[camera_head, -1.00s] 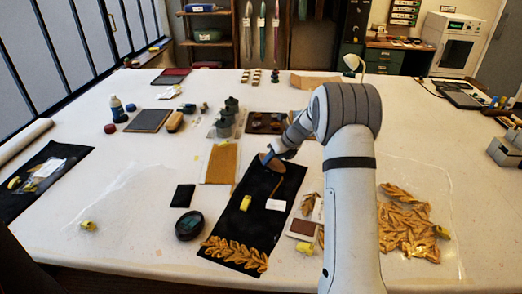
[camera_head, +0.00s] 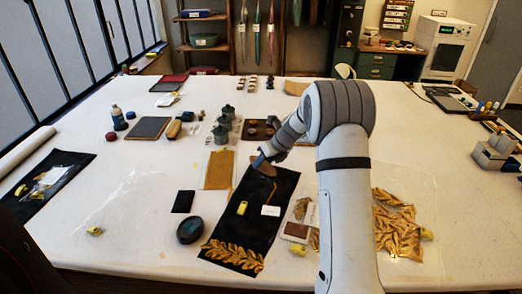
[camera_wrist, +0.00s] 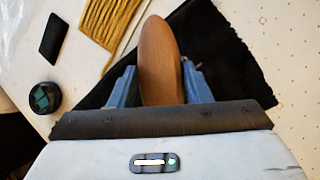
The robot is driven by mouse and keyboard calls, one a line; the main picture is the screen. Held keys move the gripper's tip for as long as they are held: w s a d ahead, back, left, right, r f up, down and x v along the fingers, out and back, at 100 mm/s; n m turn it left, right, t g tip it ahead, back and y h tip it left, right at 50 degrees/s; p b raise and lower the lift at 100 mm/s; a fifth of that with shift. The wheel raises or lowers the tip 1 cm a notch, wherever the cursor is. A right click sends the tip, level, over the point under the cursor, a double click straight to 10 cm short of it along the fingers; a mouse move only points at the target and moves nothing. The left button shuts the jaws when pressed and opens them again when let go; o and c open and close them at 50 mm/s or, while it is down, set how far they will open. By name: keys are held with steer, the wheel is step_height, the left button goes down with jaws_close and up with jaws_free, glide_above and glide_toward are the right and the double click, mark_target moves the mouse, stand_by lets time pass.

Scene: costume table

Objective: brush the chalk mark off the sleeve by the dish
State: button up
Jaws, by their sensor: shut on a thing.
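My gripper (camera_head: 267,156) is shut on a brush with a smooth brown wooden back (camera_head: 262,165). In the wrist view the brush (camera_wrist: 160,60) stands between my two blue fingers (camera_wrist: 157,85). It is over the far end of a black sleeve (camera_head: 225,238) with gold leaf trim at its near end. The sleeve also shows in the wrist view (camera_wrist: 222,50). I cannot tell whether the bristles touch the cloth. A dark round dish (camera_head: 190,229) stands left of the sleeve, and in the wrist view too (camera_wrist: 42,98). I cannot make out a chalk mark.
A yellow clip (camera_head: 242,208) and a white label (camera_head: 270,211) lie on the sleeve. Gold cord (camera_head: 218,170) and a small black square (camera_head: 183,201) lie left of it. Another black cloth (camera_head: 70,165) lies far left. Gold leaves (camera_head: 398,228) lie right of my arm.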

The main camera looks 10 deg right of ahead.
steer(key=shift+r+p, duration=1)
steer(key=shift+r, duration=0.45)
steer(key=shift+f, duration=0.1)
